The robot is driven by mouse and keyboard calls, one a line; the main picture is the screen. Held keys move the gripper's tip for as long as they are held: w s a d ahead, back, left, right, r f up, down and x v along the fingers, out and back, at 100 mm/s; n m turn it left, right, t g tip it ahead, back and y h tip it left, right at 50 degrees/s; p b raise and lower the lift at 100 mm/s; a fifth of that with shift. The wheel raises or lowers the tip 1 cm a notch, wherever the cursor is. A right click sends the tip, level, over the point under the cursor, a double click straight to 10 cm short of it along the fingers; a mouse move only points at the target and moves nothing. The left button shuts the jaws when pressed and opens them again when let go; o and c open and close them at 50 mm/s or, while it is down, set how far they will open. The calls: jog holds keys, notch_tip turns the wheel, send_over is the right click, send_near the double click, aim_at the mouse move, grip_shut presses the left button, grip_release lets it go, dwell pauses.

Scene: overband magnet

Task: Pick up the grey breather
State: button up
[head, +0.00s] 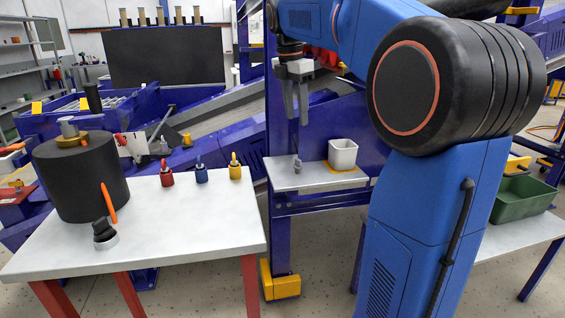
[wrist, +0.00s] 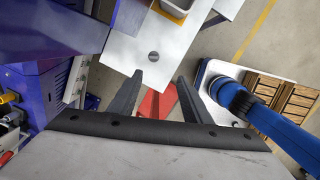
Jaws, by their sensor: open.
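The grey breather (head: 297,164) is a small grey piece standing on the light shelf (head: 310,181), left of a white tub. In the wrist view it shows from above as a small dark grey disc (wrist: 153,56) on the pale shelf (wrist: 128,48). My gripper (head: 296,118) hangs above the breather with its fingers pointing down. In the wrist view the fingers (wrist: 159,76) are apart and empty, and the breather lies just beyond their tips, a little to the left of the middle. Nothing touches the breather.
The white tub (head: 342,154) stands on a yellow patch at the shelf's right. A blue post (head: 278,235) rises beside the shelf's left edge. The white table (head: 190,232) at left holds a black drum (head: 80,180) and red, blue and yellow bottles. A green crate (head: 522,198) sits right.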

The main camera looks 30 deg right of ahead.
jog(key=w, duration=0.1)
send_over(298, 159)
jog(key=shift+n, duration=0.3)
jog(key=f, duration=1.1)
jog(key=shift+s+a+f, duration=0.15)
jog(key=shift+s+a, duration=0.05)
jog(key=shift+a, duration=0.05)
jog(key=shift+w+d+f, duration=0.15)
jog(key=shift+d+f, duration=0.05)
jog(key=shift+f, duration=1.2)
jog(key=shift+w+d+f, duration=0.15)
jog(key=shift+f, duration=1.25)
jog(key=c, duration=1.1)
jog(key=shift+o, duration=0.2)
jog(key=shift+r, duration=0.15)
